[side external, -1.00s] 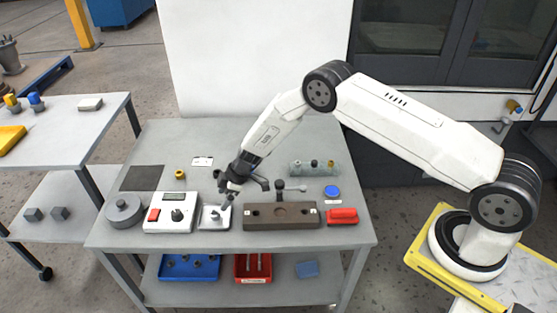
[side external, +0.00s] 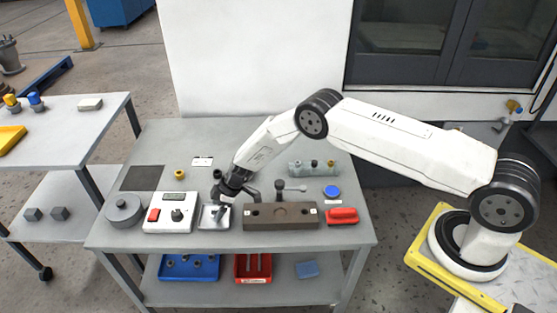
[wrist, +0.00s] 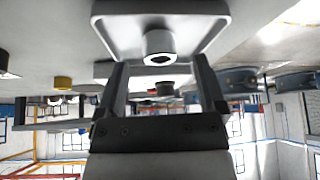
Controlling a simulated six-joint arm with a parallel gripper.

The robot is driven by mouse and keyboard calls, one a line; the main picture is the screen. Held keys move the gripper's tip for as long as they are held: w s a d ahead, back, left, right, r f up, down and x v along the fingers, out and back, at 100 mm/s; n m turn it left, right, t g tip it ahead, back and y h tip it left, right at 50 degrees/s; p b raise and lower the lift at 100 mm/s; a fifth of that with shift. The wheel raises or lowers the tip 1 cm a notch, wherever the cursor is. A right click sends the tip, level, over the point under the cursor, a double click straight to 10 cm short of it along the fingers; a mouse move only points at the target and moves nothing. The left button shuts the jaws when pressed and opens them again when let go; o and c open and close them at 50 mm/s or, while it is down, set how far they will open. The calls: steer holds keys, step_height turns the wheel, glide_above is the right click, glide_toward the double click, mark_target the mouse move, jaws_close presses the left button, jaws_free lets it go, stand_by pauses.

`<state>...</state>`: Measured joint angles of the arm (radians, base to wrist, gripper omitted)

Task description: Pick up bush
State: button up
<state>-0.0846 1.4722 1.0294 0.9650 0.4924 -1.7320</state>
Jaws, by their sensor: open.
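The bush (wrist: 159,47), a short light metal cylinder with a dark hole in its end, stands in a shallow square metal tray (wrist: 215,32) in the wrist view. In the side view, the tray (side external: 207,222) sits on the grey bench, and my gripper largely hides the bush. My gripper (wrist: 160,70) is open and empty, with one finger on each side of the line to the bush. The bush appears just beyond the fingertips, not between them. In the side view, my gripper (side external: 222,195) is low over the tray, tilted.
A white control box (side external: 170,212) stands left of the tray. A dark brown fixture block (side external: 268,218) stands close on its right. A red-handled item (side external: 342,216) and a blue disc (side external: 331,192) lie farther right.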

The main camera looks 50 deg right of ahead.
steer(key=shift+x, duration=0.95)
jaws_close()
